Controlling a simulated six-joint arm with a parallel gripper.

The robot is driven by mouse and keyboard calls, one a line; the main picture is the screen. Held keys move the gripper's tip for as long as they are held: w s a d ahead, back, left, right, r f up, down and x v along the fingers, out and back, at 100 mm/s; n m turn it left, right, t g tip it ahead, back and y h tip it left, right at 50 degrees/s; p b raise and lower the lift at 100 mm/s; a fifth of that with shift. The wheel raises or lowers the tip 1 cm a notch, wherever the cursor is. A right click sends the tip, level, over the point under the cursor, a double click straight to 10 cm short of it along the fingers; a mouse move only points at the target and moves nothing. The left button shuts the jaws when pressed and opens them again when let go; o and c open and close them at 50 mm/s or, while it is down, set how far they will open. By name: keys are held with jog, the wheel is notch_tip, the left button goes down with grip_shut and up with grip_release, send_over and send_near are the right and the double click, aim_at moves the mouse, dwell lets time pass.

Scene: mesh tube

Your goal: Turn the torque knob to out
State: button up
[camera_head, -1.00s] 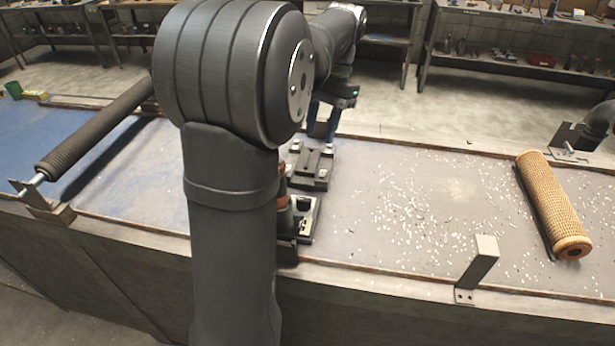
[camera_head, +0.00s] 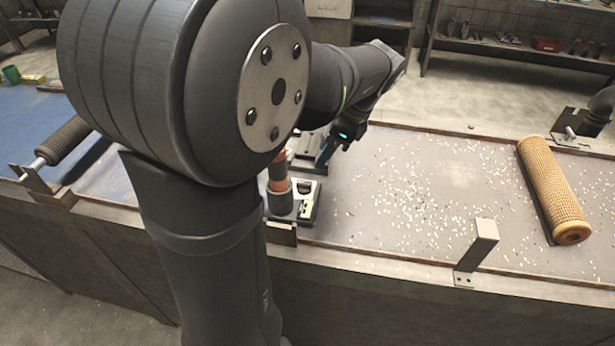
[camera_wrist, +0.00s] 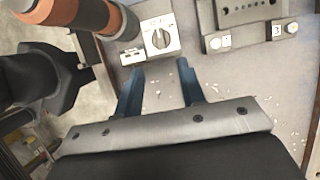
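The torque knob (camera_wrist: 160,39) is a round dial with a dark pointer on a pale panel, near the top of the wrist view, with small markings above it that are too small to read. My gripper (camera_wrist: 160,78) shows in the wrist view as two blue fingers spread apart with nothing between them. The knob lies just beyond the fingertips, apart from them. In the head view the gripper (camera_head: 326,152) is small and partly hidden by my arm, close to the tool unit (camera_head: 306,205) that carries an orange and grey cylinder (camera_head: 279,178).
A tan mesh tube (camera_head: 553,190) lies at the right of the bench. A dark roller (camera_head: 62,140) is at the left. An upright metal bracket (camera_head: 478,250) stands at the front edge. White chips litter the bench.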

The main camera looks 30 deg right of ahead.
aim_at(304, 182)
jog(key=x, duration=1)
jog(key=shift+w+a+f, duration=0.15)
jog(key=shift+f, duration=0.2)
grip_shut()
